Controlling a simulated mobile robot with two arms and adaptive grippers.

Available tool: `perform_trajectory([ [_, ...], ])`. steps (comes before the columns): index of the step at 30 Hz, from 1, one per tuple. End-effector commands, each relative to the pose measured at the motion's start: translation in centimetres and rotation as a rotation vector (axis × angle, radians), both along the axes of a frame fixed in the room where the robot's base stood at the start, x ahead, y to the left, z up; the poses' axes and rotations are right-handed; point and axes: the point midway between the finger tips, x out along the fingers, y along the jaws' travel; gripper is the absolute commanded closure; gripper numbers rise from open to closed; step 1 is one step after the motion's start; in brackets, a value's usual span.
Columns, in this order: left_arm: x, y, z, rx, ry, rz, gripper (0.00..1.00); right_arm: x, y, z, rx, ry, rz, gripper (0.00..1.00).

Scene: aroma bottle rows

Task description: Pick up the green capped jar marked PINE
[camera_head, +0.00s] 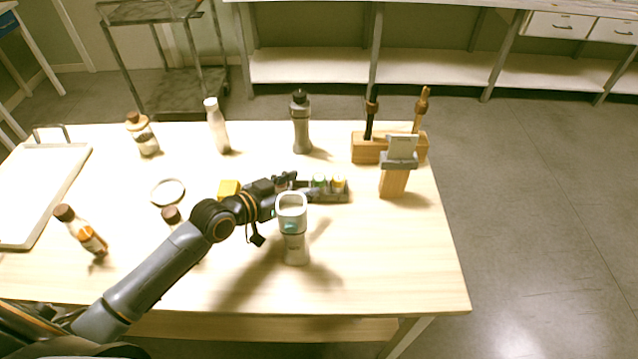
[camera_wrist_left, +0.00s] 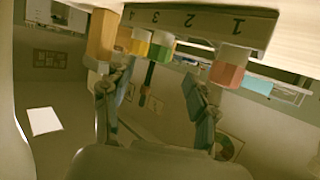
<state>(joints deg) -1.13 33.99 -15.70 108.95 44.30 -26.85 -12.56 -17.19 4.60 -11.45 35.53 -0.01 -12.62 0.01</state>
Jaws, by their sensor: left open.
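A small green-capped jar (camera_head: 320,183) stands in a dark grey rack (camera_head: 328,197) on the table, beside a yellow-capped jar (camera_head: 339,185). I cannot read the word PINE on it. In the left wrist view the green jar (camera_wrist_left: 161,48) and yellow jar (camera_wrist_left: 140,42) appear between my open fingers, and a red jar (camera_wrist_left: 228,70) is to the right of the right finger. My left gripper (camera_head: 292,182) is at the rack's left end, open and holding nothing; its fingers also show in the left wrist view (camera_wrist_left: 158,90). My right gripper is out of view.
A white-topped grey bottle (camera_head: 294,245) stands close in front of the rack. A yellow block (camera_head: 229,188) lies behind my left arm. A wooden stand (camera_head: 366,148) and a tan block with a grey top (camera_head: 394,183) are to the right. The front-right tabletop is clear.

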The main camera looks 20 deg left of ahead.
Motion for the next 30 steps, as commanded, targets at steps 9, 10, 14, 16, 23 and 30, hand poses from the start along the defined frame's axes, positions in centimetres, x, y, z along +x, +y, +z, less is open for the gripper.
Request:
perform_trajectory([
  [9,3.2,-2.0,-1.4,-0.002,0.000,0.003,0.42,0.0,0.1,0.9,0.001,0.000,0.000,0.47],
  [10,3.4,-2.2,-1.5,-0.002,-0.001,0.002,0.42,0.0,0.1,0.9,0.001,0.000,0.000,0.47],
  [14,4.1,-2.5,-1.9,0.001,-0.001,0.001,0.42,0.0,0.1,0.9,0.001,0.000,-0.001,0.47],
  [16,4.2,-2.6,-2.0,0.001,0.001,0.001,0.42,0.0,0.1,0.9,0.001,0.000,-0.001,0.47],
  [23,4.1,-2.6,-2.0,0.002,0.000,0.001,0.58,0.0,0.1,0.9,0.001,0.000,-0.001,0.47],
  [30,4.1,-2.5,-2.0,0.002,0.000,0.001,0.91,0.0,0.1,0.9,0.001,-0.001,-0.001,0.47],
])
